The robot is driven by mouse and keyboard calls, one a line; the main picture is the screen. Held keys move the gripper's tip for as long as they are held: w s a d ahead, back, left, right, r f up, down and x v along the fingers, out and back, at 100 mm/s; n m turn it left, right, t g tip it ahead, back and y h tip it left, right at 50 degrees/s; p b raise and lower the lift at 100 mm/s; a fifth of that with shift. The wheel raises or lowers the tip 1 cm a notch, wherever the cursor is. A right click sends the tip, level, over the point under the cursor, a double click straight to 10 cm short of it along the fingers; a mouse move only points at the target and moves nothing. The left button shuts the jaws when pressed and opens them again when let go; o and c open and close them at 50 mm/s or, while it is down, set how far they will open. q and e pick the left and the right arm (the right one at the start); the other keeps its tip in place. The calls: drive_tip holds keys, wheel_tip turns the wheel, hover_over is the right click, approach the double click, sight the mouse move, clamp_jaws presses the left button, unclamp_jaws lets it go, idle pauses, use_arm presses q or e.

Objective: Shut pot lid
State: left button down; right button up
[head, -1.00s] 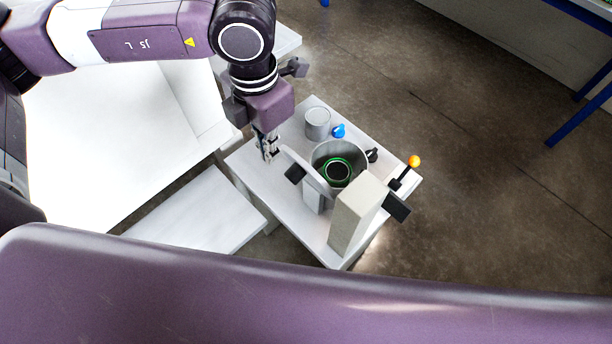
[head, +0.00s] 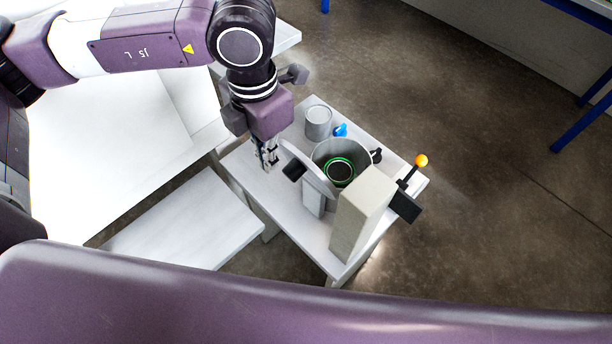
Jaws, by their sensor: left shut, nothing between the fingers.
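The grey pot (head: 331,150) stands on a small white table in the head view. Its mouth is open, and a dark round thing with a green ring (head: 340,172) shows inside. The pot lid (head: 309,166) stands tilted up on the pot's left side, seen nearly edge-on, with a dark block (head: 293,170) on its outer face. My left gripper (head: 268,163) is shut and empty, just left of the lid and apart from it, fingers pointing down. My right gripper is not in view.
A beige box (head: 360,215) stands in front of the pot. A lever with an orange knob (head: 421,160) is at the right. A grey can (head: 318,122) and a blue valve handle (head: 341,130) are behind. The white table (head: 245,163) is bare at its left corner.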

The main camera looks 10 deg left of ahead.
use_arm(q)
drive_tip(key=shift+f, duration=0.2)
drive_tip(key=shift+w+d+r+b, duration=0.2)
drive_tip(key=shift+w+d+b, duration=0.15)
drive_tip(key=shift+w+d, duration=0.55)
drive_tip(key=shift+w+d+r+b, duration=0.2)
drive_tip(key=shift+w+d+b, duration=0.3)
drive_tip(key=shift+w, duration=0.55)
drive_tip(key=w+d+r, duration=0.1)
drive_tip(key=w+d, duration=0.3)
drive_tip(key=w, duration=0.1)
drive_tip(key=shift+w+d, duration=0.3)
drive_tip(key=shift+r, duration=0.2)
wheel_tip(320, 180, up, 8)
drive_tip(key=p, duration=0.3)
idle(0.6)
drive_tip(key=shift+s+f, duration=0.1)
drive_tip(key=shift+f, duration=0.05)
idle(0.3)
